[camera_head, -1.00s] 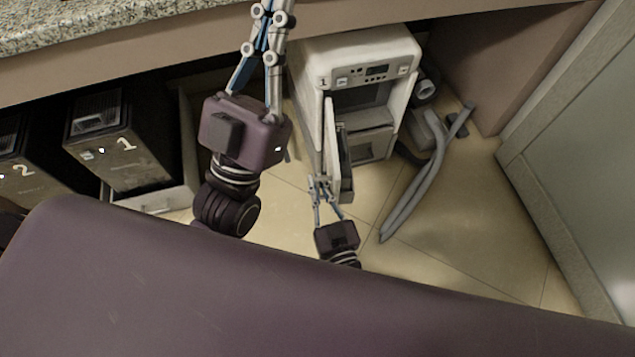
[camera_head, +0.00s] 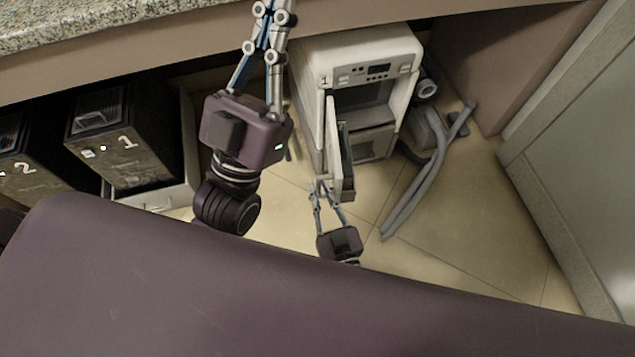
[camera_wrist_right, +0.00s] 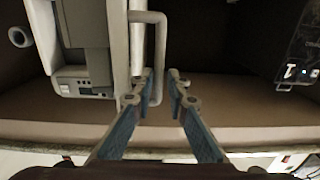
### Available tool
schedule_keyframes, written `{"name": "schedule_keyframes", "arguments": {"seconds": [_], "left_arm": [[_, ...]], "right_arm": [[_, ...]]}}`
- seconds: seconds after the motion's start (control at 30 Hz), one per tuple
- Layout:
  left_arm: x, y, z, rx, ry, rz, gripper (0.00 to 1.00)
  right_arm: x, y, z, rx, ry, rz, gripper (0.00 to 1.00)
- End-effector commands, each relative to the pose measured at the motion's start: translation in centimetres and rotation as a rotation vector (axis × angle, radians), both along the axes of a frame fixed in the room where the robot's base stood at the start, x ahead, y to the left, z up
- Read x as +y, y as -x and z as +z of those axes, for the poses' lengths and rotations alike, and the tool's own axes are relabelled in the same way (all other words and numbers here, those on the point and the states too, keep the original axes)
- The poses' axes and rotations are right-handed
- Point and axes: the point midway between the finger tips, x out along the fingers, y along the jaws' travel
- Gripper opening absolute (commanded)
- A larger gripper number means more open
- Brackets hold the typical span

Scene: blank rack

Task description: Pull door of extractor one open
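Extractor one (camera_head: 357,57), a white unit marked 1 with a small display, stands under the counter; it appears upside down in the right wrist view (camera_wrist_right: 85,70). Its door (camera_head: 333,135) stands open, seen nearly edge-on and swung toward me. My right gripper (camera_head: 323,184) is low at the door's near end. In the right wrist view its fingers (camera_wrist_right: 160,76) are apart, with the door's pale handle (camera_wrist_right: 161,45) running between their tips; contact is unclear. My left gripper (camera_head: 265,45) rises large in front, left of the extractor, its fingertips cut off at the top edge.
Dark boxes marked 1 (camera_head: 125,155) and 2 (camera_head: 40,175) stand at left under the granite counter (camera_head: 90,20). Grey hoses (camera_head: 420,180) lie right of the extractor. A cabinet wall (camera_head: 580,160) bounds the right. Tiled floor is open at lower right.

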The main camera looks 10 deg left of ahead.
Motion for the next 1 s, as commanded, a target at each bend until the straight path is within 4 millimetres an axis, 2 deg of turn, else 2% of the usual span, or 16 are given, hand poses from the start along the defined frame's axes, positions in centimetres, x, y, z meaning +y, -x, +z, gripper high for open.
{"name": "schedule_keyframes", "arguments": {"seconds": [0.2,0.43,0.6,1.0], "left_arm": [[0.0,0.0,0.0,0.0,0.0,0.0,0.0],[0.0,0.0,0.0,0.0,0.001,-0.001,0.0],[0.0,0.0,0.0,0.0,0.001,-0.001,0.0],[0.0,0.0,0.0,0.0,0.0,-0.001,0.0]], "right_arm": [[-2.4,4.3,-0.2,0.005,0.002,0.002,0.15],[-4.4,7.7,-0.2,0.004,0.003,0.003,0.15],[-5.0,8.7,0.0,0.003,0.002,0.003,0.15],[-5.1,8.8,-0.1,0.003,0.002,0.003,0.15]]}}
